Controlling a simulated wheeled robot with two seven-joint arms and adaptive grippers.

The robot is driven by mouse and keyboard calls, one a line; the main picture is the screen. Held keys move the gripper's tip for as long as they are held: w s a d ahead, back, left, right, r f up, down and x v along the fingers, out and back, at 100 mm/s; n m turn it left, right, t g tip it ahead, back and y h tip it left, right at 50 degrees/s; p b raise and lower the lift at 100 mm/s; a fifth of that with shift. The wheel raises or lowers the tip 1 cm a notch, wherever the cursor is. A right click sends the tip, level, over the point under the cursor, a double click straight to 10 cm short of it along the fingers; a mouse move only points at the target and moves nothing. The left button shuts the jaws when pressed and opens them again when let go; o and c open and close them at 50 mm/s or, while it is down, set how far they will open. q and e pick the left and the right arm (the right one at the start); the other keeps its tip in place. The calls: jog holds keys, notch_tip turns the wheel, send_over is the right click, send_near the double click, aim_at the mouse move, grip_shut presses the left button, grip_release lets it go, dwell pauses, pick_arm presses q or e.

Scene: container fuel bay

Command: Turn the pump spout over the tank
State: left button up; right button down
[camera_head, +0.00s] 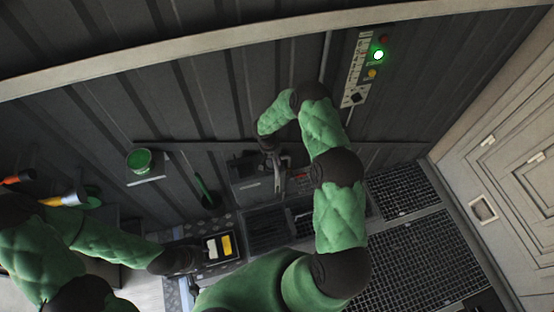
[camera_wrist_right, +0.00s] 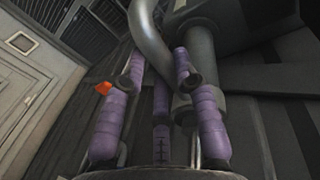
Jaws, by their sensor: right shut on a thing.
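The pump spout is a bent grey pipe (camera_wrist_right: 148,38) in the right wrist view. I cannot make out clearly which part below is the tank. My left gripper (camera_head: 190,262) is low at the left, beside a dark tray (camera_head: 238,252); its fingers are too dark to read.
The tray holds a yellow and a white item. A green tin (camera_head: 139,160) stands on a small wall shelf at the left. A control panel (camera_head: 357,70) with a lit green lamp is on the wall. Floor grating (camera_head: 430,255) and a pale door (camera_head: 515,150) lie at right.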

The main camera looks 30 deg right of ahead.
jog(key=shift+w+a+m+g+y+b, duration=0.15)
jog(key=shift+w+a+m+b, duration=0.45)
jog(key=shift+m+b, duration=0.8)
jog(key=shift+w+a+m+g+y+b, duration=0.1)
jog(key=shift+w+a+m+g+b, duration=0.2)
jog(key=shift+a+m+b, duration=1.15)
jog(key=shift+w+a+m+g+y+b, duration=0.1)
jog(key=shift+w+m+b, duration=0.4)
jog(key=shift+b, duration=1.8)
jog(key=c, duration=0.9)
grip_release()
jog(key=shift+d, duration=0.1)
